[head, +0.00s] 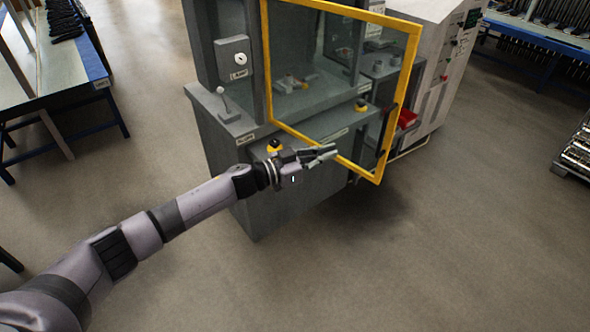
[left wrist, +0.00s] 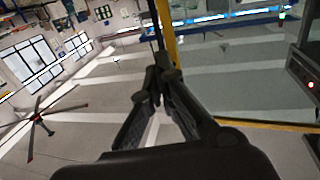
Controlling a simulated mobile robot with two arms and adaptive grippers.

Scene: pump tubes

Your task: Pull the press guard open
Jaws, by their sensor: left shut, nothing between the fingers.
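The press guard is a clear panel in a yellow frame (head: 401,75) on the front of the grey press (head: 222,130). It stands ajar, with its right edge swung out from the press. A dark upright handle (head: 387,130) is on that right edge. My left gripper (head: 332,151) is shut and empty, in front of the guard's lower edge and left of the handle in the head view. In the left wrist view its fingertips (left wrist: 158,76) meet below a yellow frame post (left wrist: 168,35) and a thin dark bar; I cannot tell whether they touch. My right gripper is not in view.
A control box (head: 233,58) and a small lever (head: 226,103) are on the press's left side. A yellow-based button (head: 274,146) is just behind my left wrist. A white cabinet (head: 436,75) stands behind right. The floor (head: 460,230) in front is clear.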

